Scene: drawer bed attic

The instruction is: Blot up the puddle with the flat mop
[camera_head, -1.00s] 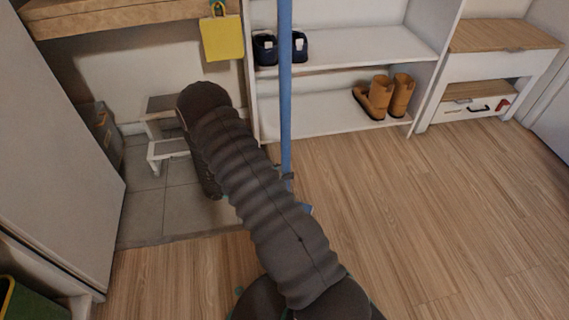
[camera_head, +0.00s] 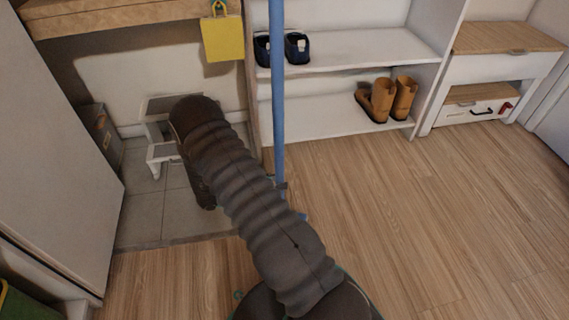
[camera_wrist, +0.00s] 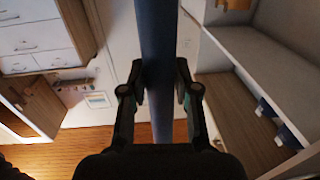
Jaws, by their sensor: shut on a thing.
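The flat mop's long blue handle (camera_head: 277,100) stands nearly upright in the head view, in front of the shoe shelf. In the wrist view the handle (camera_wrist: 158,60) runs between the two dark fingers of my gripper (camera_wrist: 160,92), which is shut on it. In the head view my gripper (camera_head: 279,186) is mostly hidden behind my own arm. A small blue patch (camera_head: 302,216) shows beside the arm low on the handle; I cannot tell if it is the mop's head. I see no puddle in either view.
A white shelf (camera_head: 345,134) holds dark blue shoes (camera_head: 297,48) and brown boots (camera_head: 390,99). A small white stool (camera_head: 156,153) stands on grey tiles at left. A yellow bag (camera_head: 222,38) hangs above. The wood floor (camera_head: 440,230) at right is clear.

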